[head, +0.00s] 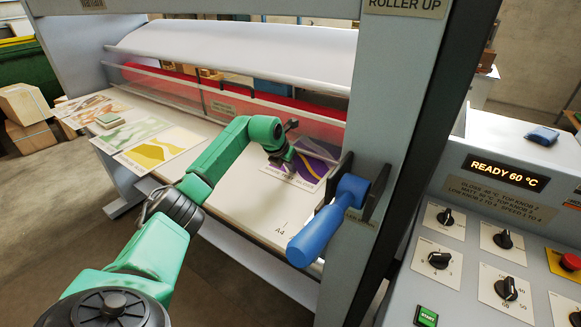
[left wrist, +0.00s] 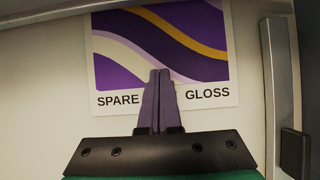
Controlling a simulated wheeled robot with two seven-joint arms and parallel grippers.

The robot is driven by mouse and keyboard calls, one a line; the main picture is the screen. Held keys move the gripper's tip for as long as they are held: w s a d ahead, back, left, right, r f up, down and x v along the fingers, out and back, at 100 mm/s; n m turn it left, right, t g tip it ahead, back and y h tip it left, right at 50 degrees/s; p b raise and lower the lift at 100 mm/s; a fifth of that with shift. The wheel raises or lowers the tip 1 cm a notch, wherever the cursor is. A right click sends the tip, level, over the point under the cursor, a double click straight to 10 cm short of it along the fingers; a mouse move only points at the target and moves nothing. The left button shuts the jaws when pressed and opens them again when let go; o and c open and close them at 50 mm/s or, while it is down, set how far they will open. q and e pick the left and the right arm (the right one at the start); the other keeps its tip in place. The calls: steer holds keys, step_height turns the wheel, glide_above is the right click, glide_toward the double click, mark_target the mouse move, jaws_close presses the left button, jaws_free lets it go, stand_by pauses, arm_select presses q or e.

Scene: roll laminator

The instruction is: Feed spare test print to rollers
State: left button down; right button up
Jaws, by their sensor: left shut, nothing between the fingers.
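The spare test print, purple with white and yellow waves, lies flat on the laminator's feed table; it shows in the head view (head: 308,168) and in the left wrist view (left wrist: 115,72), where its label reads "SPARE" and "GLOSS". My left gripper (head: 287,143) is over the print's left part in the head view. In the left wrist view its fingertips (left wrist: 160,75) are together, overlapping the print's lower middle, with nothing between them. I cannot tell if they touch the print. The red rollers (head: 265,105) lie behind a clear guard (head: 225,92). My right gripper is out of view.
A blue lever (head: 325,222) sticks out from the right post. The control panel (head: 490,240) reads "READY 60 °C". Bare table (head: 245,195) lies in front of the print.

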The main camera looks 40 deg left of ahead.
arm_select(q)
steer(key=shift+w+r+p, duration=0.15)
steer(key=shift+r+p, duration=0.15)
steer(key=shift+r, duration=0.3)
steer(key=shift+r, duration=0.2)
step_height(320, 180, up, 6)
steer(key=p, duration=0.4)
steer(key=shift+p, duration=0.35)
steer(key=shift+f, duration=0.15)
